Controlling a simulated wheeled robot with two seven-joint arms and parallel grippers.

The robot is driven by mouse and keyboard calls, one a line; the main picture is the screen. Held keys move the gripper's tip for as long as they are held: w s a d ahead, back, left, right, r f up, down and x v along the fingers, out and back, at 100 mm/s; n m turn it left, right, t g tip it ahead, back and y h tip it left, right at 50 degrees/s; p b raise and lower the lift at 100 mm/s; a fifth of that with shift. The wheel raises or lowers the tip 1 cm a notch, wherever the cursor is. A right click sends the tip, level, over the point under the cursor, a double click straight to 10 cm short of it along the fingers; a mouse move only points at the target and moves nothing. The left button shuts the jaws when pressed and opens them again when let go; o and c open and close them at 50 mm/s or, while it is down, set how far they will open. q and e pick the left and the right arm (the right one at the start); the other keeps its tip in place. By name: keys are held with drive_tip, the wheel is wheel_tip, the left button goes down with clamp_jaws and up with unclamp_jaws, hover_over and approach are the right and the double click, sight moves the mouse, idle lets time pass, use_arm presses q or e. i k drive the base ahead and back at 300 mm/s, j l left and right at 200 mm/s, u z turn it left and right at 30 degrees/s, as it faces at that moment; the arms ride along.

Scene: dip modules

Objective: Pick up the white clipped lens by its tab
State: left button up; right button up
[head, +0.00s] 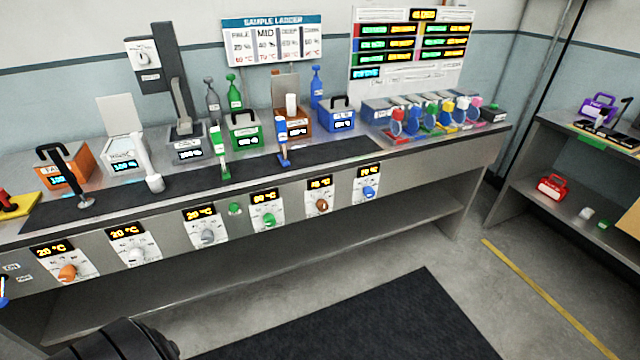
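A row of small round lenses in coloured holders (430,116) stands on the right end of the bench, in front of the white display board. The holders show red, green, blue, yellow and pink parts. A pale, whitish piece (462,103) shows near the right of this row, but it is too small to tell whether it is the white clipped lens or where its tab is. Neither of my grippers is in view.
The long bench has a dark mat (120,200) along its front. An orange box (66,168), a white box (122,150), a green box (244,130) and a blue box (338,118) stand behind it. A shelf unit (545,135) is at right.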

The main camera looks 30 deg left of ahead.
sight(291, 99)
drive_tip(key=u, duration=1.25)
